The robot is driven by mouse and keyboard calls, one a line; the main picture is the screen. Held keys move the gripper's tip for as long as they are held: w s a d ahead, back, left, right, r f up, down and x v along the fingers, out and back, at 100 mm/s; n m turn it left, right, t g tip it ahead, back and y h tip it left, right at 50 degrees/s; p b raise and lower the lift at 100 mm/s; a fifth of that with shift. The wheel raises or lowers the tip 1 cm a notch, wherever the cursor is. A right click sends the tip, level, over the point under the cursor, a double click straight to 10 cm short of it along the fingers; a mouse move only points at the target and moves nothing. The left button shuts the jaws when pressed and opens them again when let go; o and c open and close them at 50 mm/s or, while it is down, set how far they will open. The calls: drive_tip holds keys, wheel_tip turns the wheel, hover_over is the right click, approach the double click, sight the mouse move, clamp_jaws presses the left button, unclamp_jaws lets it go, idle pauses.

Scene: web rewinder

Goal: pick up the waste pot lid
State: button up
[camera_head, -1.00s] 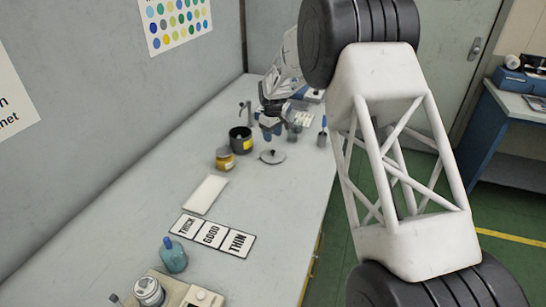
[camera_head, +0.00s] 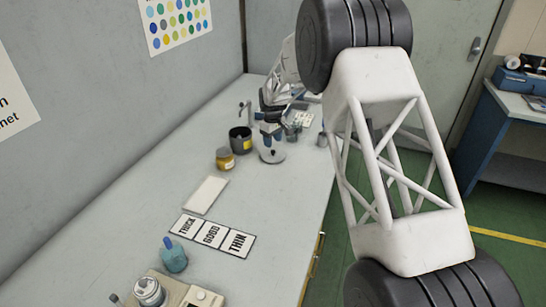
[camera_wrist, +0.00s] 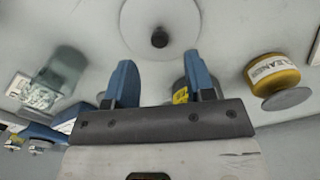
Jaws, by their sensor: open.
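The waste pot lid (camera_head: 273,157) is a flat grey disc with a dark knob, lying on the bench top. It also shows at the top of the wrist view (camera_wrist: 145,34), where its upper edge is cut off. My gripper (camera_head: 270,141) is close above the lid in the head view and partly covers its far side. In the wrist view its blue fingers (camera_wrist: 159,64) are apart with nothing between them, and the knob lies beyond their tips. The dark waste pot (camera_head: 235,142) with a yellow label stands just left of the lid.
A yellow cleaner jar (camera_head: 225,159) stands left of the lid, near the pot. A clear beaker (camera_wrist: 62,75) is at the left of the wrist view. A white slab (camera_head: 206,195) and a thick/good/thin card (camera_head: 212,234) lie nearer. Bare bench lies right of these.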

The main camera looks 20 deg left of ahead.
sight(273, 151)
drive_tip(key=shift+f, duration=0.1)
drive_tip(key=shift+d+f, duration=0.15)
drive_tip(key=shift+f, duration=2.35)
clamp_jaws()
